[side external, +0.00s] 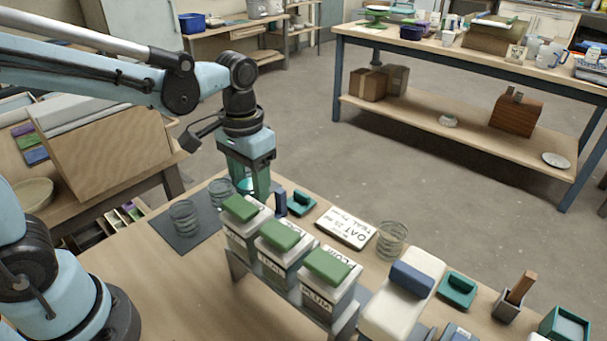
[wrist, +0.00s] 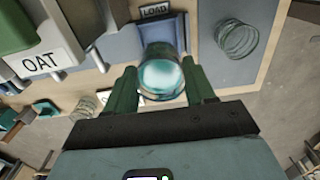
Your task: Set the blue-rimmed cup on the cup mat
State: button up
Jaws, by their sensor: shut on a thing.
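The blue-rimmed cup (wrist: 160,76) sits between the two fingers of my gripper (wrist: 162,92) in the wrist view, with its round teal end towards the camera. I cannot tell whether the cup touches the surface below. A clear ribbed cup (side external: 184,217) stands on the mat, and it also shows in the wrist view (wrist: 237,38).
Several white buckets with green lids, the closest labelled OAT (wrist: 40,63), stand in a row right of the mat.

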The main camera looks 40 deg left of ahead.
jog(key=shift+r, duration=0.25)
